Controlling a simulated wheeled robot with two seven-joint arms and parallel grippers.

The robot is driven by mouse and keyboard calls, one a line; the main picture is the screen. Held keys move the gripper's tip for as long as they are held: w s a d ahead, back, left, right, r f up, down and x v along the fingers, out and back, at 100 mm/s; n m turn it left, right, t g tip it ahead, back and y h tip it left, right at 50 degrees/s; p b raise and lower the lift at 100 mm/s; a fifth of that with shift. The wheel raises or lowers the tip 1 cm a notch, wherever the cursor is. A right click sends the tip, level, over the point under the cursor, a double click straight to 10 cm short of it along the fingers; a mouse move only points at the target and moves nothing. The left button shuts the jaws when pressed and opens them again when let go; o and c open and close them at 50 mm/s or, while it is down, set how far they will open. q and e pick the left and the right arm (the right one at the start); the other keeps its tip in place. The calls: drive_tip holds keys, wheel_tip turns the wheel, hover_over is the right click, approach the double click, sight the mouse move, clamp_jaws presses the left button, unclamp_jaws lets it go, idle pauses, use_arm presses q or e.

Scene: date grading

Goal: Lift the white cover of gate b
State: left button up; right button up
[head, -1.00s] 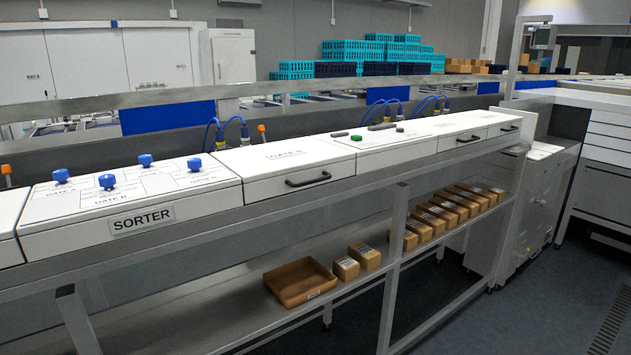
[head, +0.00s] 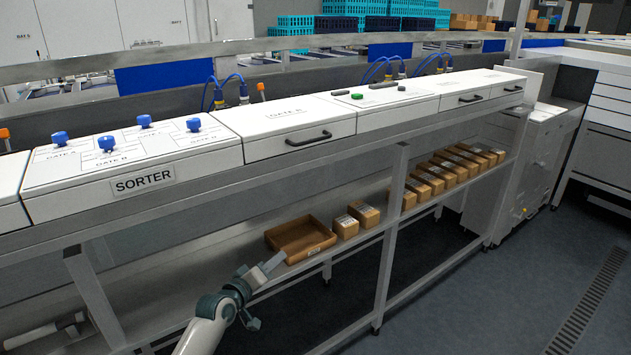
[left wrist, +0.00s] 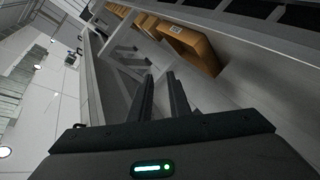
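The white cover of gate b (head: 290,113) is a flat-topped box lid, marked with a gate label, on the sorter line in the head view. It sits level and closed, with a black bar handle (head: 309,138) on its front face. My left gripper (head: 274,262) is low in front of the lower shelf, well below the handle and apart from it. In the left wrist view its two dark fingers (left wrist: 161,76) stand apart with a gap and nothing between them. The cover cannot be made out in that view. My right gripper is not in view.
The sorter panel (head: 142,182) with several blue knobs is left of the cover. A panel with a green button (head: 356,96) is on its right. An open brown tray (head: 300,238) and several small boxes (head: 365,214) stand on the lower shelf. Floor at front right is clear.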

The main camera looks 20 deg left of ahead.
use_arm(q)
wheel_tip(320, 180, up, 28)
drive_tip(key=s+d+t+h, duration=0.1)
drive_tip(key=d+t+h, duration=0.1)
drive_tip(key=t+h, duration=0.1)
drive_tip(key=shift+t+h, duration=0.3)
drive_tip(key=shift+t, duration=0.1)
drive_tip(key=shift+s+f, duration=0.1)
drive_tip(key=p, duration=0.4)
approach(316, 140)
drive_tip(key=x, duration=0.8)
drive_tip(key=shift+w+a, duration=0.15)
drive_tip(key=shift+w, duration=0.25)
drive_tip(key=shift+x, duration=0.8)
drive_tip(key=shift+w, duration=0.15)
